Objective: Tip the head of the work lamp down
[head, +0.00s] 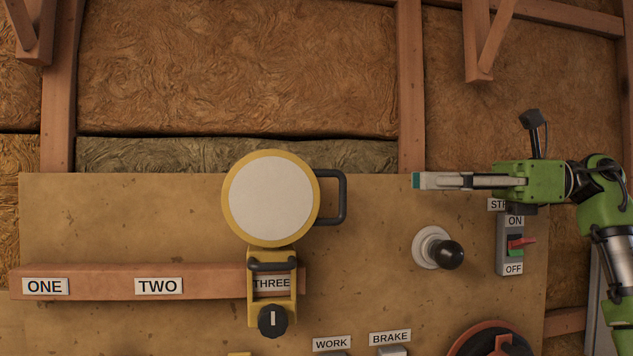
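The work lamp's round head (269,198) has a pale face and a yellow rim, and its face is turned toward me. A dark handle (341,197) sticks out from the right side of the head. The lamp's yellow bracket (252,312) hangs below at the label THREE, with a black knob (272,320) at its bottom. My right gripper (417,181) points left, to the right of the handle and apart from it. Its fingers are seen edge-on, so I cannot tell whether they are open or shut. My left gripper is not in view.
A wooden rail (215,283) carries labels ONE, TWO and THREE. A black ball knob (447,254) on a white base and an ON/OFF switch (511,245) with a red lever sit below my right arm. A red wheel (480,343) shows at the bottom edge.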

